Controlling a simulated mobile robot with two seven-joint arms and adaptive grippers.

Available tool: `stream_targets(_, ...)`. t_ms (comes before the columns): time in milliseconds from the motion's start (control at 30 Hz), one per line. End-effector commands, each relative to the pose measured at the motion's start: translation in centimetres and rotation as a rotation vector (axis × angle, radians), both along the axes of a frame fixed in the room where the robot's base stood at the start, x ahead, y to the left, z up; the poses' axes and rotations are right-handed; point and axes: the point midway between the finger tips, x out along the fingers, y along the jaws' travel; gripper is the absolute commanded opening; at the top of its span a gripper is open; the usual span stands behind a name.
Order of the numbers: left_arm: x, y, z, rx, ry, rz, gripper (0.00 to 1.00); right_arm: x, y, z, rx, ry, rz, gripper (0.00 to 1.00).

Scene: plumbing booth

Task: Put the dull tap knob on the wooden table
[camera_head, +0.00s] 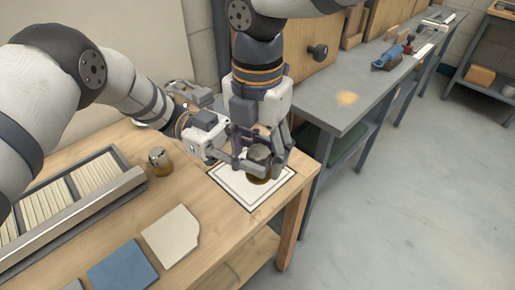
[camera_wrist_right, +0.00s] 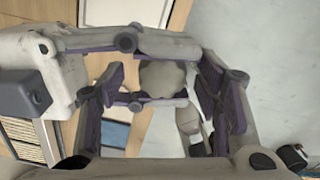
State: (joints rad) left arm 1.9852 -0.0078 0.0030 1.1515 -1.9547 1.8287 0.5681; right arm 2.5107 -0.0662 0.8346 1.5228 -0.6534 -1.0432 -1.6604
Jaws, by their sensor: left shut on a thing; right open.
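The dull tap knob (camera_head: 260,155), grey and round-lobed above a brownish lower part, is over the white framed mat (camera_head: 240,193) at the right end of the wooden table (camera_head: 213,228). My left gripper (camera_head: 243,160) reaches in from the left and is shut on the knob. My right gripper (camera_head: 265,143) comes down from above, open, with its fingers around the knob. In the right wrist view the knob's grey top (camera_wrist_right: 162,79) shows between the fingers. Its underside is partly hidden, so contact with the mat cannot be told.
A shinier knob (camera_head: 158,160) with a brassy base stands on the table. A divided tray (camera_head: 75,205), a pale tile (camera_head: 171,235) and a blue tile (camera_head: 123,267) lie nearby. A grey bench (camera_head: 340,100) stands beyond. Bare wood shows between tiles and mat.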

Motion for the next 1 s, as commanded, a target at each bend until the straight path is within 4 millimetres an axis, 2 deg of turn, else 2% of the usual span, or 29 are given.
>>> stream_targets(167,0.0,0.0,0.0,0.000,-0.001,0.000,0.03,0.1,0.0,2.1,0.002,-0.004,0.000,0.58)
stream_targets(400,0.0,0.0,0.0,0.000,-0.001,0.001,0.03,0.1,0.0,8.0,0.001,-0.005,-0.002,0.58)
stream_targets(600,0.0,0.0,0.0,0.000,-0.001,0.001,0.03,0.1,0.0,11.2,0.000,-0.001,-0.001,0.58)
stream_targets(800,-0.1,0.4,0.4,0.000,0.001,0.027,0.03,0.0,0.0,12.0,0.000,0.001,0.001,0.58)
stream_targets(1000,-1.3,2.2,2.6,-0.001,0.003,0.186,0.03,0.0,0.0,12.0,0.000,0.000,0.001,0.58)
